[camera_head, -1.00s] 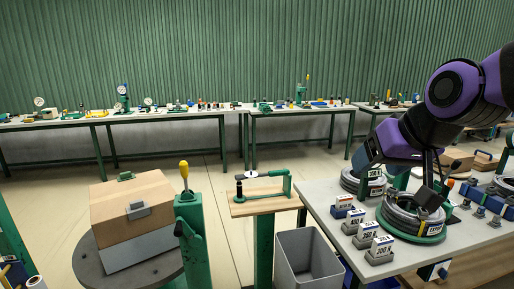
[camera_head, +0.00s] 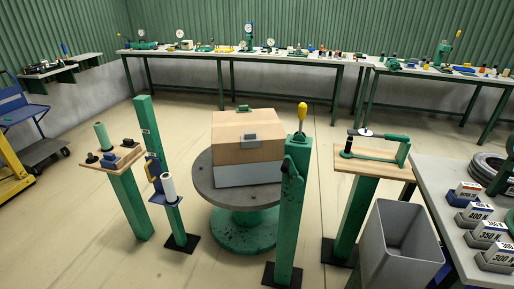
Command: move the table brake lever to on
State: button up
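A lever with a yellow knob (camera_head: 302,110) stands up from the top of a green post (camera_head: 291,220). The lever looks close to upright; I see no readable on or off marking. A dark green crank-like part (camera_head: 290,167) sits on the post's side. Left of the post, a round grey turntable (camera_head: 207,183) on a green pedestal carries a wooden box (camera_head: 247,135) with a grey lower part and a latch. My gripper and arm are not in view.
Right of the post stand a wooden-topped green stand (camera_head: 372,162) with a clamp and a grey bin (camera_head: 400,245). A table (camera_head: 440,190) with weight-marked blocks is at the right edge. Two green stands (camera_head: 130,200) are at left. Open floor (camera_head: 75,225) lies at left.

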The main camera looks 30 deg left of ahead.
aim_at(303, 107)
jog(key=i+j+u, duration=0.1)
jog(key=i+u, duration=0.4)
jog(key=u, duration=0.2)
jog(key=i+u, duration=0.35)
jog(key=k, duration=0.05)
